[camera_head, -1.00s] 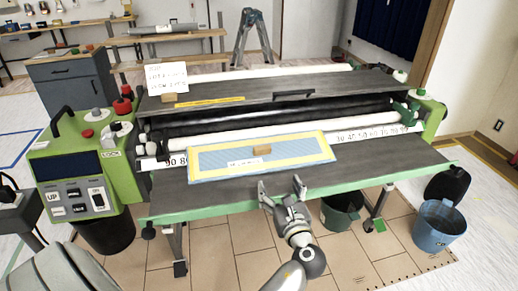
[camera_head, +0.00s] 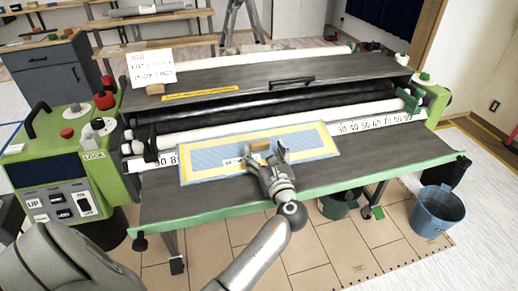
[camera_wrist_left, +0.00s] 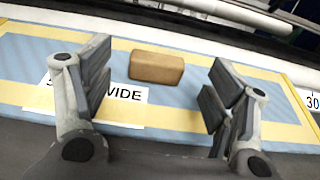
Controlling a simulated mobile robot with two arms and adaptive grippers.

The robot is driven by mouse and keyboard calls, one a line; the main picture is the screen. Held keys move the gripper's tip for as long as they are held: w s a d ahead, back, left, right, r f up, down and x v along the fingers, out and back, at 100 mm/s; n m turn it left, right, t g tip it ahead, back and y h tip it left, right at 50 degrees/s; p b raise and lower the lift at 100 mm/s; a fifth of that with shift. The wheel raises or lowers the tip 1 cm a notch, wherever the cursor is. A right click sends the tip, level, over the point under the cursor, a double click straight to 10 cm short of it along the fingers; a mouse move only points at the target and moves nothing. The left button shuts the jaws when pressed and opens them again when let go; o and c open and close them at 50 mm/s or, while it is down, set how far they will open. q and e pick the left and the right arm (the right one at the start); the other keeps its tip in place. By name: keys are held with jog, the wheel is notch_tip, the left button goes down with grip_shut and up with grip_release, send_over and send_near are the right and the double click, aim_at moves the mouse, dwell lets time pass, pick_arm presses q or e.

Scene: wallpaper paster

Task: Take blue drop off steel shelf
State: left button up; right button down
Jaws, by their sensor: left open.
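The blue drop (camera_head: 305,140) is a flat blue sheet with yellow borders, lying on the dark steel shelf (camera_head: 390,155) at the front of the machine. A small brown block (camera_head: 260,146) rests on it; the block also shows in the left wrist view (camera_wrist_left: 157,67). A white label ending in "WIDE" (camera_wrist_left: 125,95) lies on the sheet. My left gripper (camera_head: 267,158) is open over the sheet's front edge. Its fingers stand apart on the near side of the block, which shows between them in the wrist view, apart from both. My right gripper is not in view.
White and black rollers (camera_head: 290,110) lie just behind the sheet, with a ruler strip (camera_head: 375,124). A green control box (camera_head: 70,180) stands at the left. A blue bucket (camera_head: 438,210) stands on the floor at the right. The shelf's right part is bare.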

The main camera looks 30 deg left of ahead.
aim_at(260, 142)
pick_arm(q)
jog(key=shift+x, duration=2.8)
jog(key=c, duration=1.2)
jog(key=shift+r, duration=0.15)
